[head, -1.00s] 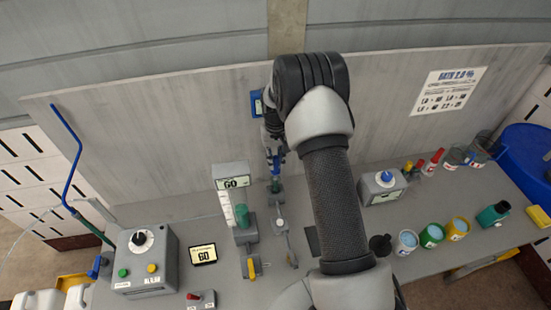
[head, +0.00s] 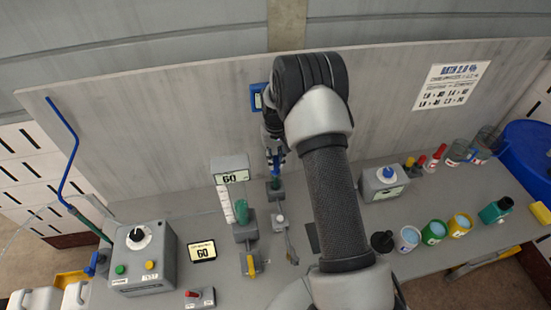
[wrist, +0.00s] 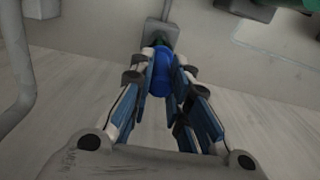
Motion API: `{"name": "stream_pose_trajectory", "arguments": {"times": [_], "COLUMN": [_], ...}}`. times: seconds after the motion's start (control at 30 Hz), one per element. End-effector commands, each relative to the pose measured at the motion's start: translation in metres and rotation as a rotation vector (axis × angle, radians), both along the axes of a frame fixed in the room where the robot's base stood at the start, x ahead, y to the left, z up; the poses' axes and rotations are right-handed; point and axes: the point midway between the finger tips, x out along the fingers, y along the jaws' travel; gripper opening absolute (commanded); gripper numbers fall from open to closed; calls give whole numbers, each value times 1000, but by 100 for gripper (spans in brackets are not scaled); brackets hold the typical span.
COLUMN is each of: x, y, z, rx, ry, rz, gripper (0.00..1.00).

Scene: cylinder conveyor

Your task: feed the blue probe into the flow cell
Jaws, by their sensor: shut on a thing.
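My gripper (head: 274,146) points down near the back panel and is shut on the blue probe (head: 277,162). In the wrist view, the blue probe (wrist: 160,80) sits between the fingertips of my gripper (wrist: 160,66). What looks like the flow cell, a small green-topped socket (head: 275,184) on a grey block, is right below the probe in the head view. In the wrist view, its grey block (wrist: 160,32) is just beyond the fingertips. The probe's lower end is hidden, and I cannot tell whether it is inside the socket.
A grey control box (head: 144,258) is at the left. A box with a blue knob (head: 385,182) and several paint cups (head: 433,234) stand to the right. The panel is close behind my gripper.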

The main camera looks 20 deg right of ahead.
Motion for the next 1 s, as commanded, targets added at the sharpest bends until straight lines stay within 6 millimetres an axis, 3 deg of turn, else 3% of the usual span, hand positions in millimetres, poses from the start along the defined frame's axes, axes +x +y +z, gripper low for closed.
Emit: {"name": "stream_pose_trajectory", "arguments": {"times": [0.73, 0.77, 1.0], "x": [0, 0, 0], "y": [0, 0, 0], "z": [-19, -19, -18], "rx": [0, 0, 0], "ry": [-1, -1, -1], "rz": [0, 0, 0], "gripper": [0, 17, 33]}}
